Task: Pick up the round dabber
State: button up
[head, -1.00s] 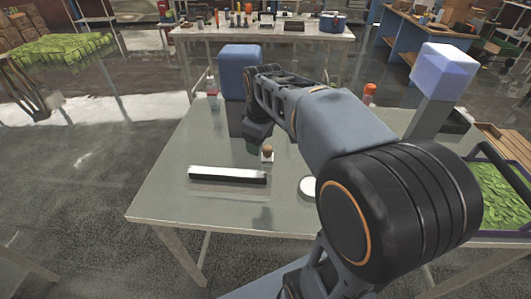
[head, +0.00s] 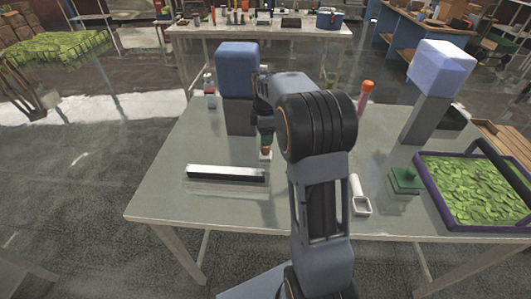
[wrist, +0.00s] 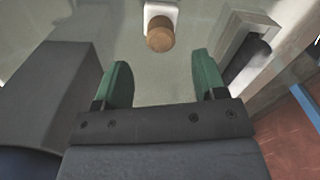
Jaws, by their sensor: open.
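The round dabber (head: 265,153), a brown rounded knob on a small white base, stands upright on the grey table just beyond the right end of a dark bar. It also shows at the top of the wrist view (wrist: 160,36), ahead of my fingertips. My gripper (wrist: 164,75) has two green fingers spread apart with nothing between them. In the head view, my gripper (head: 265,137) is just behind or above the dabber and partly hidden by my arm. I cannot tell the exact gap.
The dark bar with a pale front (head: 226,173) lies left of the dabber. A blue-topped column (head: 238,75) stands behind it. A white scoop (head: 360,196), green knobbed block (head: 405,180), purple crate of leaves (head: 440,203) and orange-capped tube (head: 364,98) are to the right. The front left table is clear.

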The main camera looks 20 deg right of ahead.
jog(key=shift+s+f+p, duration=0.1)
jog(key=shift+f+p, duration=0.3)
jog(key=shift+f, duration=2.5)
jog(key=shift+c, duration=0.4)
jog(key=c, duration=1)
jog(key=shift+d+r, duration=0.1)
jog(key=shift+r, duration=0.05)
jog(key=shift+r, duration=0.65)
jog(key=s+a+r+b, duration=0.2)
jog(key=s+a+r, duration=0.5)
jog(key=s+r, duration=0.4)
jog(key=shift+s+r+b, duration=0.25)
jog(key=shift+s+b, duration=0.15)
jog(key=shift+s, duration=0.2)
